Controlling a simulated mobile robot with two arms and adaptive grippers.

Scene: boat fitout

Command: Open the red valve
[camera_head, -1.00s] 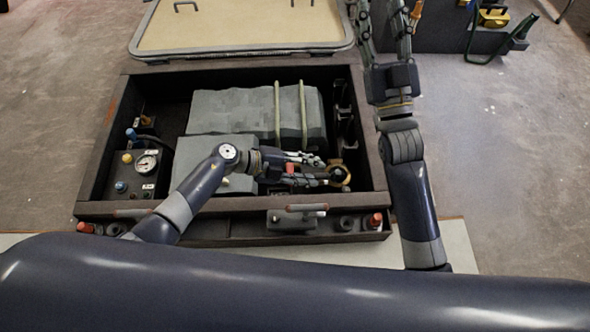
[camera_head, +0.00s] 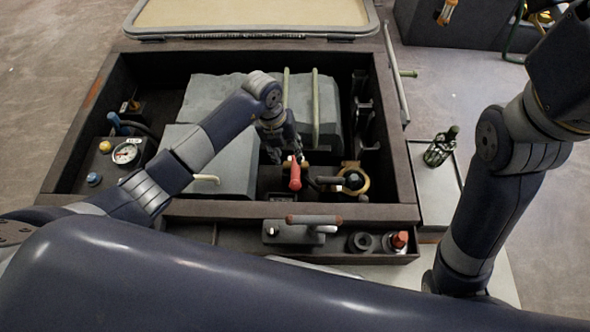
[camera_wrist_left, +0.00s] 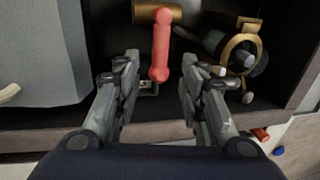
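The red valve handle (camera_head: 295,176) is a short red lever inside the dark open box, right of the grey block. In the left wrist view, the red handle (camera_wrist_left: 161,48) extends down the picture from a brass body (camera_wrist_left: 157,14). My left gripper (camera_head: 283,155) is over the handle, pointing down into the box. In the left wrist view, the fingers of my left gripper (camera_wrist_left: 159,80) are apart, with the lower end of the handle between their tips in the picture; I see no contact. My right arm rises at the right, its gripper out of frame.
A brass ring fitting (camera_head: 354,180) stands close right of the handle. The grey block (camera_head: 236,160) is to the left. The box's front wall (camera_head: 240,211) and a front ledge with a clamp-like lever (camera_head: 313,220) are nearby. A green bottle (camera_head: 440,147) stands outside right.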

